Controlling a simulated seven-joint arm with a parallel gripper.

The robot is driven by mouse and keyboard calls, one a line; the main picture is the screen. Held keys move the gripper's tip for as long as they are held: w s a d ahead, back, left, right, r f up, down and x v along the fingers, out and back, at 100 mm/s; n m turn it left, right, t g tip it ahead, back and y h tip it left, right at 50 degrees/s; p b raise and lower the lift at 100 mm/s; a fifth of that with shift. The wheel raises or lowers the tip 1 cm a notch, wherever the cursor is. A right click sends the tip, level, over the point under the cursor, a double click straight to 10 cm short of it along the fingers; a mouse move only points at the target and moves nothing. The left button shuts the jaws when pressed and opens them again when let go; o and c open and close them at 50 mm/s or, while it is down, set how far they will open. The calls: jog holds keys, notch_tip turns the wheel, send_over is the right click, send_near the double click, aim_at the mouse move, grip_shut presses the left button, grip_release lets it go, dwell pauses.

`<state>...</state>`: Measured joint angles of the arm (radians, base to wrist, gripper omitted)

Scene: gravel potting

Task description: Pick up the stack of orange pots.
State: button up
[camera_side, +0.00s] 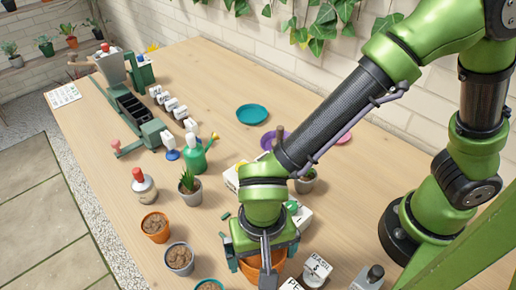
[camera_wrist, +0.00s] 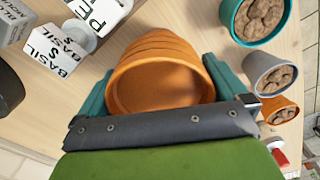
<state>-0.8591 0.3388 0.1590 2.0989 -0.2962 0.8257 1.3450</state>
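The stack of orange pots (camera_wrist: 158,86) stands between my gripper's fingers, with several rims nested one in another and the top pot's empty mouth facing the wrist camera. In the side view the stack (camera_side: 277,268) shows only in part, near the front edge of the picture, with my gripper over it. My gripper (camera_wrist: 157,64) has one teal finger on each side of the stack, very close to its walls. I cannot tell whether the fingers press on the pots or stand just clear of them. In the side view my gripper (camera_side: 263,262) points down, low over the table.
Pots of soil stand to the left in the side view: orange (camera_side: 156,228), grey (camera_side: 179,260) and teal (camera_side: 209,285). White labelled blocks, one marked BASIL (camera_side: 317,270), lie close on the right. A green watering can (camera_side: 195,156) and a teal saucer (camera_side: 252,114) are farther back.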

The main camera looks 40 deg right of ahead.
jog(key=c, duration=0.7)
jog(key=shift+r, duration=0.15)
